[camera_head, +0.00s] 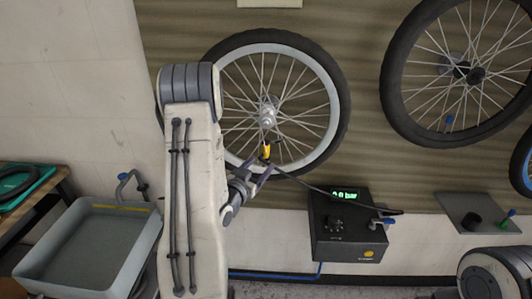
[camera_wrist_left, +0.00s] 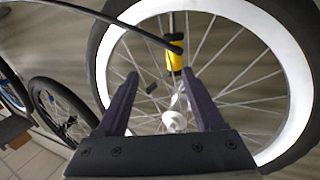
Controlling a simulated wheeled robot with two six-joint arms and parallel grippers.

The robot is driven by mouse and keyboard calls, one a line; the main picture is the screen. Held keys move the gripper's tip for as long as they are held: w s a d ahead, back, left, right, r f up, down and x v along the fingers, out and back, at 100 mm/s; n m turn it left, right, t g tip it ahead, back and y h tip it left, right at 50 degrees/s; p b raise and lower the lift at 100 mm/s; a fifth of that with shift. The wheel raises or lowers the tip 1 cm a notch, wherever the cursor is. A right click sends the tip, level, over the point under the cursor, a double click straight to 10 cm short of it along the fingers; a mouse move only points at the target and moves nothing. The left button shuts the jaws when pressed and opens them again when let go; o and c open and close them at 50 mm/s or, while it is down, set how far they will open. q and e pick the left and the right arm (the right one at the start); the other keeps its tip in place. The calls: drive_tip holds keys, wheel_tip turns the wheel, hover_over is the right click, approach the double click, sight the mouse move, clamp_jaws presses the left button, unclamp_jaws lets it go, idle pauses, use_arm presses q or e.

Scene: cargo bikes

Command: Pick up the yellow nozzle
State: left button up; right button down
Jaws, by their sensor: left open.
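The yellow nozzle (camera_head: 266,151), with a black hose joined to it, is in front of the lower spokes of a white-rimmed wheel in the head view. In the left wrist view the yellow nozzle (camera_wrist_left: 175,60) is upper centre, just beyond the fingertips and nearer the right finger. My left gripper (camera_head: 260,168) is open, close to the nozzle and just below it. In the left wrist view its fingers (camera_wrist_left: 160,73) stand apart with nothing held between them. I cannot tell whether a fingertip touches the nozzle. My right gripper is not in view.
The white-rimmed wheel (camera_head: 336,125) hangs on the panel behind the nozzle. A black pump box (camera_head: 345,225) with a green display is at lower right of it. A larger wheel (camera_head: 393,95) is at right. A pale bin (camera_head: 90,290) stands at lower left.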

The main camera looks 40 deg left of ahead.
sight(264, 147)
use_arm(q)
drive_tip(key=shift+n+t+y, duration=0.3)
drive_tip(key=shift+y, duration=0.1)
drive_tip(key=w+a+p, duration=0.2)
drive_tip(key=w+a, duration=0.1)
drive_tip(key=shift+w+r, duration=0.25)
drive_tip(key=shift+r, duration=0.1)
drive_tip(key=p+x, duration=0.1)
drive_tip(key=x, duration=0.1)
drive_tip(key=p+x, duration=0.2)
drive_tip(key=shift+w+r, duration=0.25)
drive_tip(key=shift+w, duration=0.15)
drive_tip(key=shift+w+a+f, duration=0.1)
drive_tip(key=shift+w+f, duration=0.05)
drive_tip(key=shift+w, duration=0.2)
clamp_jaws()
